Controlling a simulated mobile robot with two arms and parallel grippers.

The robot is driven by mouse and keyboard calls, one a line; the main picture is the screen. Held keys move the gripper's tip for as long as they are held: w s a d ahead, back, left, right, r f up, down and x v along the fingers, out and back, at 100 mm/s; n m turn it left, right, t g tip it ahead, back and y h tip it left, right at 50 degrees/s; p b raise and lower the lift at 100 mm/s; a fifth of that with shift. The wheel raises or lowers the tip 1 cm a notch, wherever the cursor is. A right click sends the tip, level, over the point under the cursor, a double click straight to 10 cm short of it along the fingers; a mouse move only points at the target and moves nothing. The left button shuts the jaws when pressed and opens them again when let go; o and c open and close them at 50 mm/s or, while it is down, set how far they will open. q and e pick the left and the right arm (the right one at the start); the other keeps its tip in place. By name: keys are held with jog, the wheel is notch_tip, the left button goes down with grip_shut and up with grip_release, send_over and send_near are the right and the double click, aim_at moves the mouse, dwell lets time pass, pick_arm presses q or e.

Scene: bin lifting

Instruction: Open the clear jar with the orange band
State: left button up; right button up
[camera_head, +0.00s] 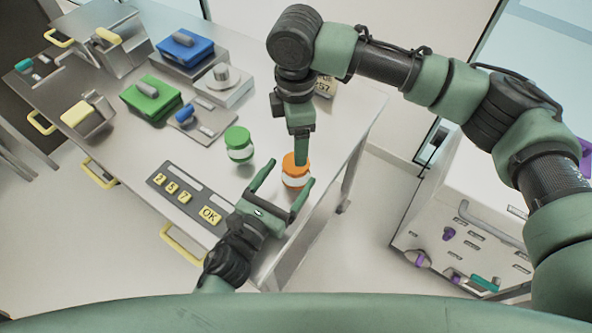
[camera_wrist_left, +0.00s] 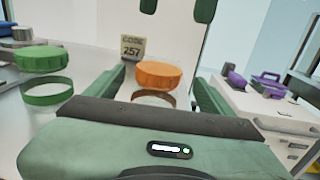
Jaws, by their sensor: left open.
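The clear jar with the orange lid and band (camera_head: 292,181) stands near the table's right edge. It shows in the left wrist view (camera_wrist_left: 157,76), lid on. My left gripper (camera_head: 289,174) is open, its fingers reaching toward either side of the jar with no visible grip. My right gripper (camera_head: 301,148) points down over the orange lid; its near finger hides part of the lid. In the left wrist view, two separated green fingertips (camera_wrist_left: 177,8) hang above the lid, clear of it.
A similar jar with a green lid (camera_head: 238,140) stands left of the orange one. A keypad (camera_head: 184,195) lies in front. A card reading 257 (camera_wrist_left: 132,47) stands behind. Blue (camera_head: 185,46) and green (camera_head: 151,98) boxes sit farther back; a white cabinet (camera_head: 440,205) is at right.

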pick_arm(q)
jog(key=x, duration=0.4)
jog(key=shift+w+f, duration=0.15)
jog(key=shift+w, duration=0.1)
pick_arm(e)
jog(key=shift+w+f, duration=0.15)
jog(key=shift+w, duration=0.15)
jog(key=shift+s, duration=0.1)
pick_arm(q)
jog(key=shift+s, duration=0.15)
grip_shut()
pick_arm(e)
jog(key=m, duration=0.8)
jog(key=shift+f+m, duration=0.45)
jog(key=shift+m, duration=0.05)
jog(key=shift+f, duration=3.5)
